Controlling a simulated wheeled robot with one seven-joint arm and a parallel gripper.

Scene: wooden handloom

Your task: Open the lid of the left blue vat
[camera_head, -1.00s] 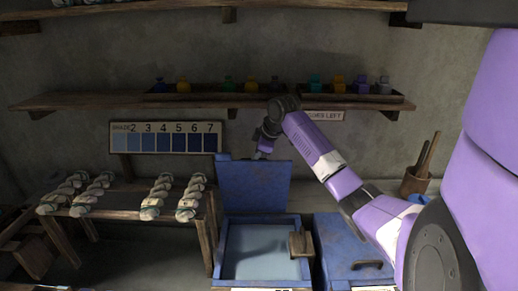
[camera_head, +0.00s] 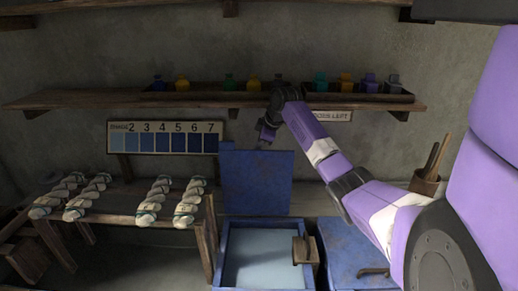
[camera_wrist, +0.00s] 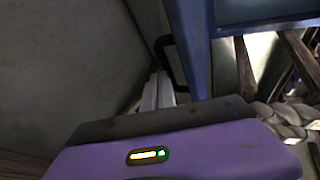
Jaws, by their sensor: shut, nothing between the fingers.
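The left blue vat (camera_head: 218,262) stands open in the head view, with pale blue liquid inside. Its blue lid (camera_head: 257,183) stands upright at the back of the vat. My gripper (camera_head: 264,144) is just above the lid's top edge in the head view, and its fingertips are hard to make out there. In the wrist view my shut, empty gripper (camera_wrist: 157,92) points down beside the dark lid handle (camera_wrist: 172,62) and the blue lid (camera_wrist: 193,40). I cannot tell whether the fingers touch the handle.
A second blue vat (camera_head: 350,250) with its lid closed stands at the right. A wooden block (camera_head: 304,250) sits on the left vat's right rim. A bench (camera_head: 115,199) with several yarn skeins is at the left. A shelf (camera_head: 200,101) with bottles runs behind my arm.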

